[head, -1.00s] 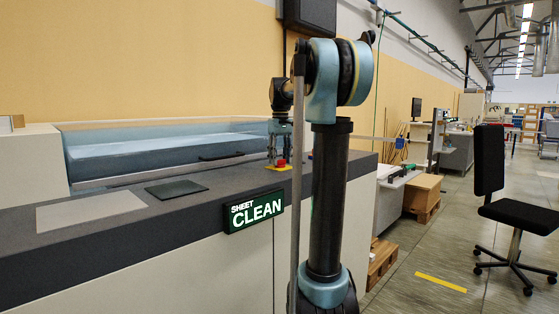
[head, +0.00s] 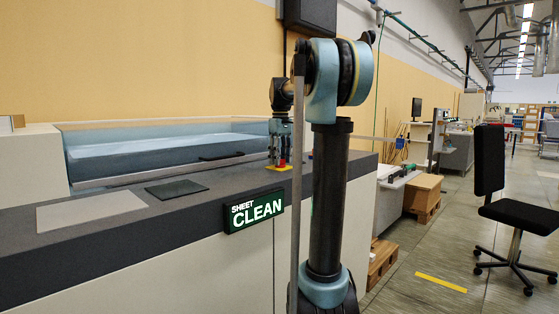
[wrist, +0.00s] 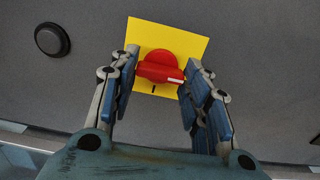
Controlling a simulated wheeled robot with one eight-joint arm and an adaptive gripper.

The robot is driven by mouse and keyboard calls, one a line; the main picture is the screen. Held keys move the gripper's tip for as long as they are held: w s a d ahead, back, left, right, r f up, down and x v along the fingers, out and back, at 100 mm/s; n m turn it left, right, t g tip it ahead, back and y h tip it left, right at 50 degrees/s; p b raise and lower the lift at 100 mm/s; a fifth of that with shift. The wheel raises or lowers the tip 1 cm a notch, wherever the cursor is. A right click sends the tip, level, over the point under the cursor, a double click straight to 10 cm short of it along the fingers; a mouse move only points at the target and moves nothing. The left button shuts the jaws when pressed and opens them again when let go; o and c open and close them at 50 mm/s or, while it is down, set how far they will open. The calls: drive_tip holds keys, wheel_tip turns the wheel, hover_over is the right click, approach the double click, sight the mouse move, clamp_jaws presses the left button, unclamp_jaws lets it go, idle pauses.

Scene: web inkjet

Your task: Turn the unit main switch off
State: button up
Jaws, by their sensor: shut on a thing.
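The main switch is a red rotary knob (wrist: 160,66) on a square yellow plate (wrist: 190,33), set in the dark grey top of the machine. In the wrist view its bar lies nearly crosswise, with a white mark at the right end. A short black mark is on the plate below the knob. My gripper (wrist: 157,80) is shut on the knob, one finger at each end of the bar. In the head view my gripper (head: 277,163) points straight down over the yellow plate (head: 285,167), and its fingers partly hide the red knob (head: 282,163).
A round black button (wrist: 51,39) sits left of the plate in the wrist view. A dark flat plate (head: 176,189) and a pale sheet (head: 90,212) lie on the counter. A lit green "SHEET CLEAN" sign (head: 254,212) is on its front edge. An office chair (head: 515,212) stands right.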

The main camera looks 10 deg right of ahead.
drive_tip(key=o, duration=1.1)
drive_tip(key=shift+w, duration=0.1)
drive_tip(key=shift+c, duration=0.2)
wheel_tip(320, 180, up, 12)
drive_tip(key=shift+f, duration=0.1)
